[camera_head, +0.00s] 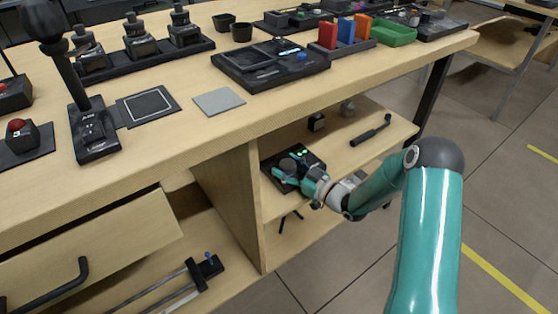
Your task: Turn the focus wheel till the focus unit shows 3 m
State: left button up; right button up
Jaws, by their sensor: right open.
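My teal right arm reaches in from the right, and my right gripper (290,167) is at the unit's front, open. The gripper's fingers overlap the unit in this view, so the focus wheel is hard to make out and I cannot tell whether they touch it. My left gripper is not in view.
A black-handled tool (370,131) and small dark items lie farther right on the shelf. The table top (180,150) overhangs the shelf. A wooden divider (230,200) stands left of the unit. An open drawer (90,240) juts out at lower left. The floor at right is clear.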

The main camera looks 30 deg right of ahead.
jog(key=shift+c, duration=0.5)
jog(key=c, duration=0.8)
jog(key=m+h+b, duration=0.2)
jog(key=h, duration=0.1)
jog(key=m+h+b, duration=0.2)
jog(key=h+b, duration=0.1)
jog(key=shift+w+a+t, duration=0.1)
jog(key=shift+w+t, duration=0.05)
jog(key=shift+t, duration=0.25)
jog(key=shift+r+m+h+b, duration=0.15)
jog(key=shift+m+h+b, duration=0.6)
jog(key=shift+h, duration=0.55)
jog(key=o, duration=0.9)
